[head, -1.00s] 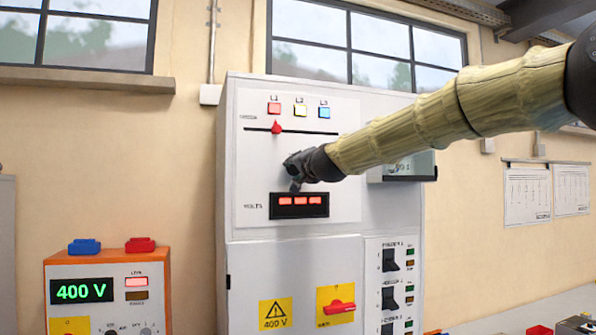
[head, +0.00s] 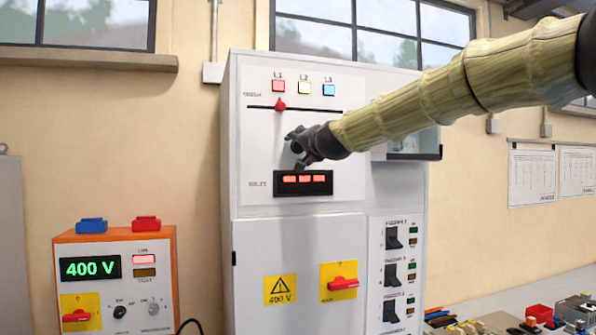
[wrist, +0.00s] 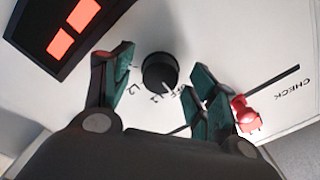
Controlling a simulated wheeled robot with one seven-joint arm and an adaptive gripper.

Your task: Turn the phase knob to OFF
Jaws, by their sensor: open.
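The black round phase knob (wrist: 160,72) is on the white panel in the wrist view, with L2, L1 and OFF marked around its edge. A small light pointer line on it faces the L1 and OFF side; I cannot tell which mark it meets. My gripper (wrist: 163,66) is open, with one finger on each side of the knob and visible gaps between them. The right finger partly covers the scale near OFF. In the head view my gripper (head: 298,150) is in front of the white cabinet panel (head: 350,140) and hides the knob.
A red slider (wrist: 243,113) on the CHECK slot lies just beyond the right finger. The red three-part volts display (head: 303,183) sits just below my gripper. Lower down are a red rotary switch (head: 342,283) and several black feeder switches (head: 392,272). An orange 400 V unit (head: 115,285) stands left.

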